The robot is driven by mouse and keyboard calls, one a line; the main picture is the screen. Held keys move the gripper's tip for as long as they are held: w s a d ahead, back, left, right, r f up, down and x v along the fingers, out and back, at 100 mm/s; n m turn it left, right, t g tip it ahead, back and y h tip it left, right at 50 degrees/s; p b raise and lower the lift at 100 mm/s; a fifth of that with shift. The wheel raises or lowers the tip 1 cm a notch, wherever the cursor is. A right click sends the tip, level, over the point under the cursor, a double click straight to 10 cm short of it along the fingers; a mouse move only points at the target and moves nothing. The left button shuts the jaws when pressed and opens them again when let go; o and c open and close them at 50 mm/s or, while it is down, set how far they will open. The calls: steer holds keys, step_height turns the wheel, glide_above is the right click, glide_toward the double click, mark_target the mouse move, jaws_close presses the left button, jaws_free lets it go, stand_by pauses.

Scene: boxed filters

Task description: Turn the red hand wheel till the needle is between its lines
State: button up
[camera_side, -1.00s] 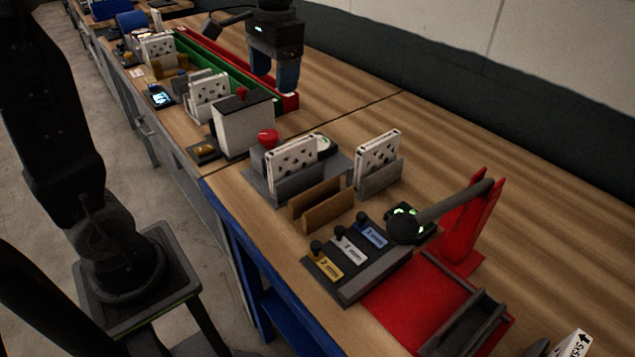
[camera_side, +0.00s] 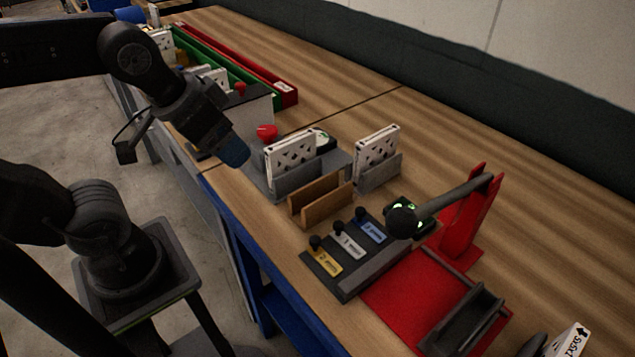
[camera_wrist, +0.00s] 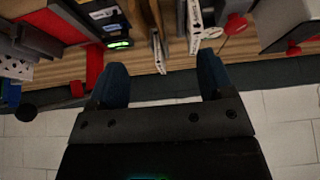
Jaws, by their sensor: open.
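The red hand wheel (camera_side: 267,132) shows in the side view behind a white upright filter. It appears as a red shape (camera_wrist: 235,24) at the upper right of the wrist view. The pale round gauge (camera_side: 322,139) is partly hidden by that filter, and its needle and lines cannot be made out. My gripper (camera_side: 233,152) is left of the wheel in the side view, over the bench's front edge, and apart from it. In the wrist view my gripper (camera_wrist: 162,78) has its two blue fingers spread with nothing between them.
White filters stand in grey holders (camera_side: 379,174), with a brown divided holder (camera_side: 321,199) in front. A panel with labelled levers (camera_side: 347,247) and a red press with a long lever (camera_side: 462,223) stand nearer. Open bench lies behind. A white box (camera_side: 248,118) stands behind the wheel.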

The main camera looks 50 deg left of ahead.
steer(key=shift+w, duration=0.1)
stand_by(0.3)
steer(key=r+n+g, duration=0.1)
steer(key=n+g, duration=0.5)
steer(key=n, duration=1.3)
glide_above(267, 129)
step_height(267, 129, down, 13)
steer(key=shift+d, duration=0.1)
steer(key=c, duration=0.9)
steer(key=shift+m, duration=0.3)
steer(key=shift+m, duration=0.3)
